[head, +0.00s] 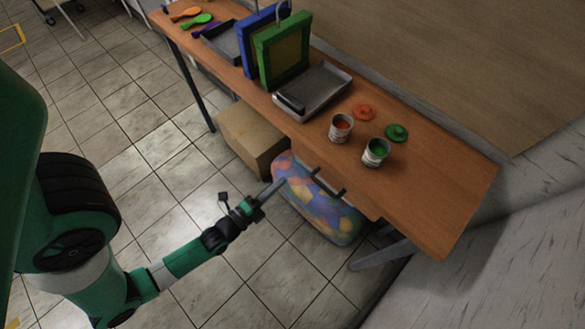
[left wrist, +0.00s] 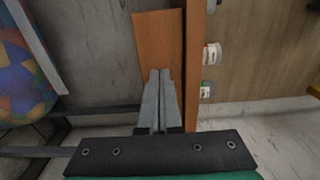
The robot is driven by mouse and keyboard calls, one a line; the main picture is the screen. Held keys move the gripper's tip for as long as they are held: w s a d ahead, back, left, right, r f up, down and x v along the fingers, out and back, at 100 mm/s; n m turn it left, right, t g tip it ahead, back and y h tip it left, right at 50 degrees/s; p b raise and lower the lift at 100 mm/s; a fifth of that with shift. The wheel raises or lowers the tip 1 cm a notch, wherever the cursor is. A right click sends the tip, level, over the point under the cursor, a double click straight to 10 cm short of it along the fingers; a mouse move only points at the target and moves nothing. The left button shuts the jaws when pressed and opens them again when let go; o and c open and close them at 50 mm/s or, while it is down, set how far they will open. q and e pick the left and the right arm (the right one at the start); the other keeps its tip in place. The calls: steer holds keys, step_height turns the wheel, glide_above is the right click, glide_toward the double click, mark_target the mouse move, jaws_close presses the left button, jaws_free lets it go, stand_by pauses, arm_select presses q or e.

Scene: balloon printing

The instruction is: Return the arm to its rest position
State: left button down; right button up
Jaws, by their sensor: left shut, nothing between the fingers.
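My left gripper (head: 274,189) is shut and empty in the head view. It is in front of the table's front side, near a dark handle (head: 328,184) below the tabletop. In the left wrist view its two grey fingers (left wrist: 160,82) lie together, over a brown wooden panel (left wrist: 158,40). My left arm reaches in from the lower left of the head view. My right gripper is in neither view.
The wooden table (head: 430,185) holds two paint cans, orange (head: 341,128) and green (head: 375,153), their lids, a grey tray (head: 318,92) and upright green (head: 284,50) and blue frames. A cardboard box (head: 245,135) and a colourful bag (head: 318,207) are below. Tiled floor (head: 130,110) is open at left.

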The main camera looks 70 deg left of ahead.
arm_select(q)
steer(key=v, duration=0.4)
